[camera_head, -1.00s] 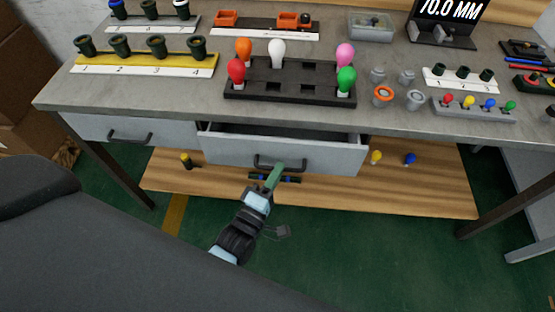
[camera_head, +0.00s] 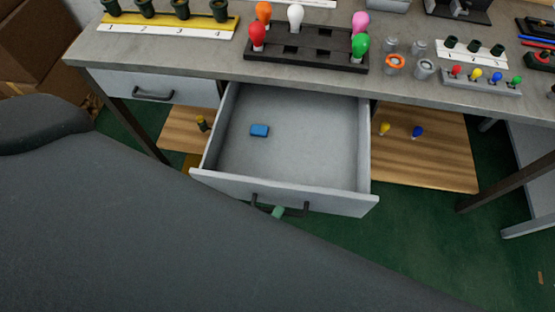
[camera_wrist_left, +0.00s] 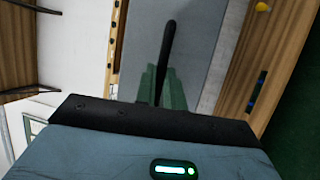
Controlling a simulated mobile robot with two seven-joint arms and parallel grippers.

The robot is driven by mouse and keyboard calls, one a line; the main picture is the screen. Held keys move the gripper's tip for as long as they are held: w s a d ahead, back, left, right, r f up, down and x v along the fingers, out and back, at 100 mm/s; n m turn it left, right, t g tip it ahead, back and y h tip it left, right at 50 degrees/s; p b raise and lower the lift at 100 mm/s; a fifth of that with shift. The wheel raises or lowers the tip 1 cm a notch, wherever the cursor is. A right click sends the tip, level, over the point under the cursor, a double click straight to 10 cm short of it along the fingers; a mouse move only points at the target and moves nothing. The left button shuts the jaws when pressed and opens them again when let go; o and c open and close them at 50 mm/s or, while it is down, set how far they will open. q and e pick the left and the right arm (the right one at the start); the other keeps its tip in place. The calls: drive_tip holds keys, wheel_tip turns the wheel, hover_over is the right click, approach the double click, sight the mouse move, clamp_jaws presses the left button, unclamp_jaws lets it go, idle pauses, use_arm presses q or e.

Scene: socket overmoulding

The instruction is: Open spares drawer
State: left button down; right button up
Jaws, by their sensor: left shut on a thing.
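The spares drawer (camera_head: 300,150) is pulled far out from under the grey workbench, and its inside shows. A small blue block (camera_head: 260,130) lies on its floor, left of the middle. The black bar handle (camera_head: 305,208) is on the drawer's front. My left gripper (camera_head: 278,211) shows only as a bit of green finger at the handle; the rest is hidden behind my dark body. In the left wrist view its green fingers (camera_wrist_left: 162,75) are closed around the black handle (camera_wrist_left: 168,40). My right gripper is not in view.
A second drawer (camera_head: 150,87) at the left is shut. A black rack (camera_head: 307,48) with coloured bulbs stands on the bench above. A wooden lower shelf (camera_head: 430,150) holds a yellow and a blue bulb. Green floor (camera_head: 420,230) is free to the right.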

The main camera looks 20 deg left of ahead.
use_arm(q)
drive_tip(key=shift+s+d, duration=0.15)
drive_tip(key=shift+s, duration=0.5)
drive_tip(key=c, duration=1.5)
unclamp_jaws()
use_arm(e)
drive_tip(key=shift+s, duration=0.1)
